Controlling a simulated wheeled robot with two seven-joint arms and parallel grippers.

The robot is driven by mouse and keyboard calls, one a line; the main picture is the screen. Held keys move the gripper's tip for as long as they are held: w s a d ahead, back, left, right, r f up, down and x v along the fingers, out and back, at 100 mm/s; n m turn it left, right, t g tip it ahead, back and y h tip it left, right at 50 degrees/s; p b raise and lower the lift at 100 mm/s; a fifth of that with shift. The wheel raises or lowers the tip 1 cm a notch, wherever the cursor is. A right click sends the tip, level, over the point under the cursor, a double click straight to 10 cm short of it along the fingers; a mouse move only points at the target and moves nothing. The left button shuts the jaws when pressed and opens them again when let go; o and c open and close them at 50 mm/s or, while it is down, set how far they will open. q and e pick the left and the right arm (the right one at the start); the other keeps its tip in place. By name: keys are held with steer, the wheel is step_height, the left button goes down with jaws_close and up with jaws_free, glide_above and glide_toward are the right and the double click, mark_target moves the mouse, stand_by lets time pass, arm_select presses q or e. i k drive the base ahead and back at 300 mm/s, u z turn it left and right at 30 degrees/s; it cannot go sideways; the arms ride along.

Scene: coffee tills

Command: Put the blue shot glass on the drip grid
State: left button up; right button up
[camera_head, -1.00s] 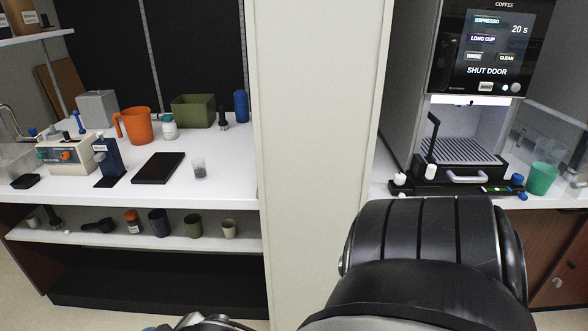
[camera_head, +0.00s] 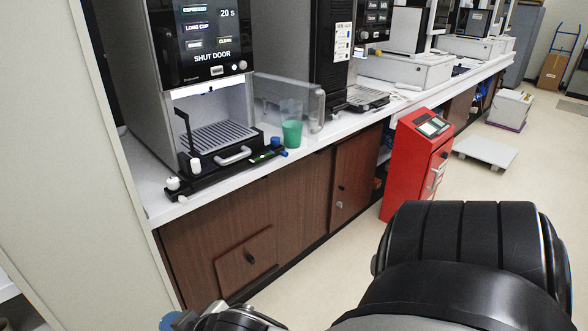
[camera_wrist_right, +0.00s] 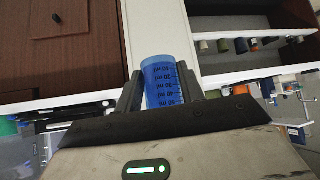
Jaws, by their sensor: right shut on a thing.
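The blue shot glass (camera_wrist_right: 162,86) is see-through with dark ml marks. In the right wrist view it sits between the two dark fingers of my right gripper (camera_wrist_right: 161,77), which is shut on it. The drip grid (camera_head: 217,137) is a grey slatted plate in the open lit bay of the coffee machine (camera_head: 197,38), at the left in the head view. Nothing stands on the grid. The machine's screen reads "SHUT DOOR".
A black front ledge (camera_head: 222,160) with a white handle and knobs lies before the grid. A black upright lever (camera_head: 188,128) rises at its left. Green cup (camera_head: 292,133) stands right of the machine.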

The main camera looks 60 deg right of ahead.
mark_target(208, 132)
steer(key=z, duration=0.9)
steer(key=i, duration=0.45)
